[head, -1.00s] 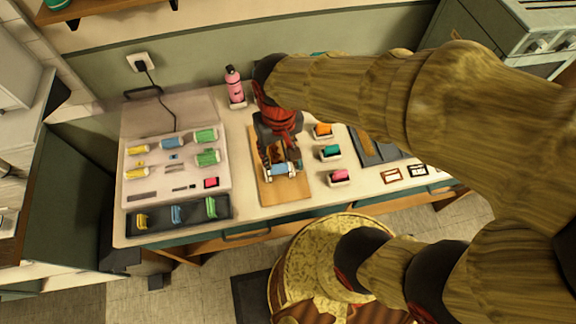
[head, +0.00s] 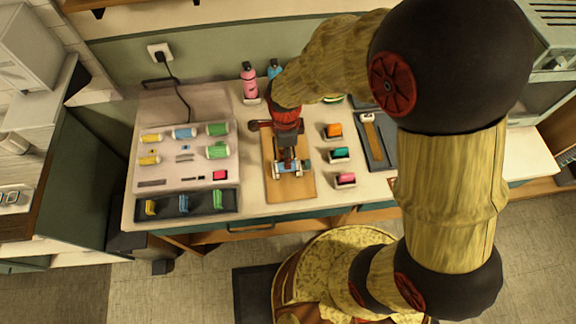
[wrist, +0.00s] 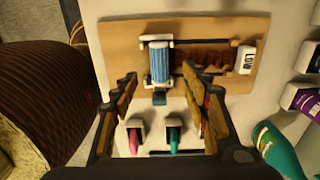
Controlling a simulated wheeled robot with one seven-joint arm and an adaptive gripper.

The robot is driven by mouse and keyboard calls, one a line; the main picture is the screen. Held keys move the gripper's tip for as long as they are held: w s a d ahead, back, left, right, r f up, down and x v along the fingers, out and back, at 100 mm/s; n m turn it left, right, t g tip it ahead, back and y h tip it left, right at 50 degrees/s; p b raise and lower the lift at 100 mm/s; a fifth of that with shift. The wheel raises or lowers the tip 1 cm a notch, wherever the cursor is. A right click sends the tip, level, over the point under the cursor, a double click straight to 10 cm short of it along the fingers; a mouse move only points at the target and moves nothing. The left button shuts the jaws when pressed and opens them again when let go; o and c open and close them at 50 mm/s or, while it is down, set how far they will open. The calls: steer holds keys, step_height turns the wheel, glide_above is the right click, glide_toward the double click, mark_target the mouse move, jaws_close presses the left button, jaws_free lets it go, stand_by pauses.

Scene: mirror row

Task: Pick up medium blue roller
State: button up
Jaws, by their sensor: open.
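A blue roller (wrist: 160,65) with white end pieces lies on the wooden board (wrist: 118,41) in the wrist view. In the head view the board (head: 304,188) is at the middle of the bench, with the blue roller (head: 280,170) partly hidden under my gripper. My gripper (head: 288,160) is over the board. In the wrist view my gripper (wrist: 160,80) is open, with one finger on each side of the roller's line and a gap to it. Another blue roller (head: 184,132) lies on the pale panel at the left.
The pale panel (head: 205,176) also holds yellow and green rollers. A dark tray (head: 168,207) with coloured handles lies in front of it. Orange, teal and pink items (head: 345,179) stand right of the board. A pink bottle (head: 249,80) stands behind.

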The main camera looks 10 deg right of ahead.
step_height(320, 180, down, 8)
steer(key=shift+d+r+b, duration=0.1)
steer(key=shift+r+b, duration=0.15)
steer(key=shift+b, duration=0.55)
steer(key=shift+c, duration=0.2)
steer(key=c, duration=1.1)
steer(key=shift+r, duration=0.15)
jaws_close()
